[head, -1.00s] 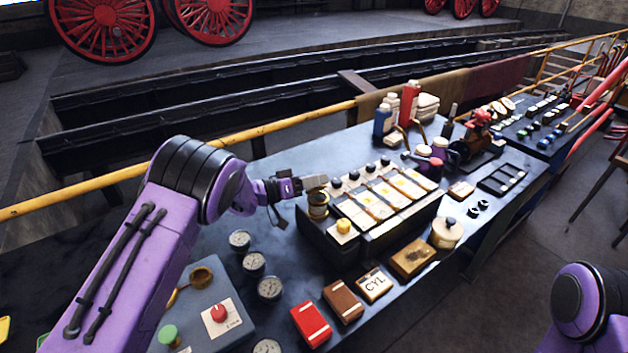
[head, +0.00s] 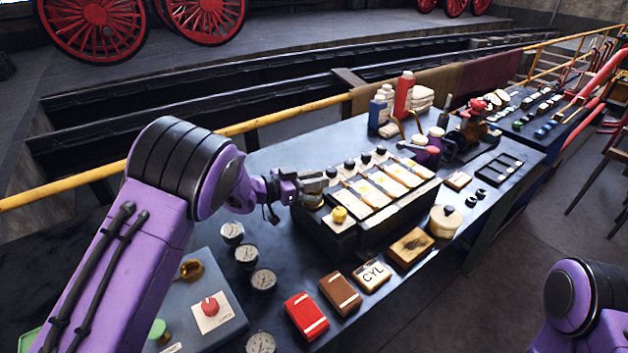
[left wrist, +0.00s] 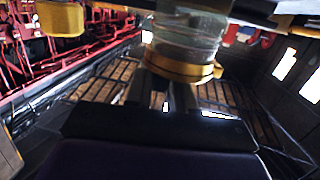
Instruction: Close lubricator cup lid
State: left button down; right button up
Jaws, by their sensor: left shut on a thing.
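The lubricator cup (left wrist: 190,35) is a clear glass cup with a brass ring. It fills the top middle of the left wrist view, which looks upside down. The brass lid or rim (left wrist: 185,68) is at the end of my left fingers. My left gripper (head: 316,184) is at the left end of the lubricator box (head: 372,226), over the cup, and hides most of it in the head view. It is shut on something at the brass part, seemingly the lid. I cannot tell whether the lid sits flush. My right gripper is out of view.
A yellow knob (head: 339,214) stands close beside the cup on the box. Several gauges (head: 247,254) lie to the left. A red box (head: 306,315), a CYL box (head: 371,276) and a round pot (head: 445,220) are in front. Bottles (head: 403,95) stand behind.

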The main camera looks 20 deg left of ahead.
pick_arm(q)
jog(key=shift+f, duration=0.1)
dwell(0.3)
jog(key=c, duration=1.1)
grip_release()
jog(key=shift+s+a, duration=0.2)
jog(key=shift+a, duration=0.05)
jog(key=b+v, duration=0.3)
jog(key=v, duration=0.7)
